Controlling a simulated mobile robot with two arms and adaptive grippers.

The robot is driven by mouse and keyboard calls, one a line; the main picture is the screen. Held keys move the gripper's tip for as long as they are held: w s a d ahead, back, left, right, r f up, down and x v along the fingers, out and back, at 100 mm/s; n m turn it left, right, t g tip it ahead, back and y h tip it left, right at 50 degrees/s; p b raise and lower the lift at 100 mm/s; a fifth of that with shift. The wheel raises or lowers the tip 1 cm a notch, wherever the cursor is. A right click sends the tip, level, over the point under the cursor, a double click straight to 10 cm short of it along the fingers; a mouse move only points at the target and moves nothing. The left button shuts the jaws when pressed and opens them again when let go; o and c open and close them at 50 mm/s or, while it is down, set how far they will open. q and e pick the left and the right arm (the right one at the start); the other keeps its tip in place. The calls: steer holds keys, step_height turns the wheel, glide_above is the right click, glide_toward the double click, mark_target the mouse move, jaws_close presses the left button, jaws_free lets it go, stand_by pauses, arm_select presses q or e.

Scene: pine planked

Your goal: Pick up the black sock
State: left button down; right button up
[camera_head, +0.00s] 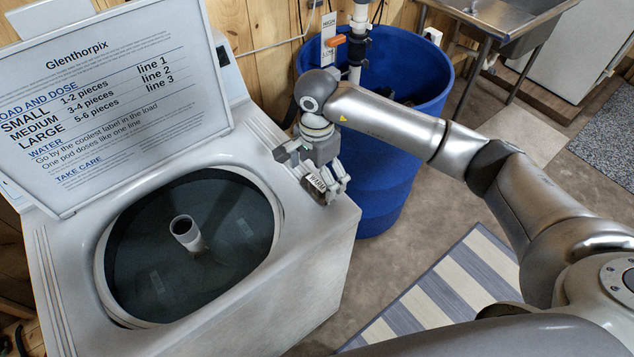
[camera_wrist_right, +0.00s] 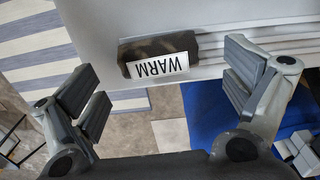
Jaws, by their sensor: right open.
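No plainly black sock shows. A small dark brown-and-black mottled bundle with a white "WARM" label lies on the right rim of the washer top. I see the bundle (camera_wrist_right: 158,50) in the right wrist view, and its label (camera_head: 317,182) in the head view; I cannot tell whether it is a sock. My right gripper (camera_head: 325,186) is over that rim, also seen in the wrist view (camera_wrist_right: 166,88). Its fingers are open and apart, one on each side of the bundle, with nothing held. It partly hides the bundle in the head view. My left gripper is out of view.
The white washer (camera_head: 310,255) has its lid (camera_head: 110,90) raised, with printed load guidance. Its round dark drum (camera_head: 225,215) is open, with a central post and faint grey patches. A blue barrel (camera_head: 385,190) stands right of it. A striped rug (camera_head: 450,290) covers the floor in front.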

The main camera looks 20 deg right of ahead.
mark_target(317, 183)
step_height(317, 183, down, 3)
steer(key=shift+s+r+p, duration=0.1)
steer(key=shift+p, duration=0.4)
steer(key=shift+f, duration=0.2)
steer(key=c, duration=1.1)
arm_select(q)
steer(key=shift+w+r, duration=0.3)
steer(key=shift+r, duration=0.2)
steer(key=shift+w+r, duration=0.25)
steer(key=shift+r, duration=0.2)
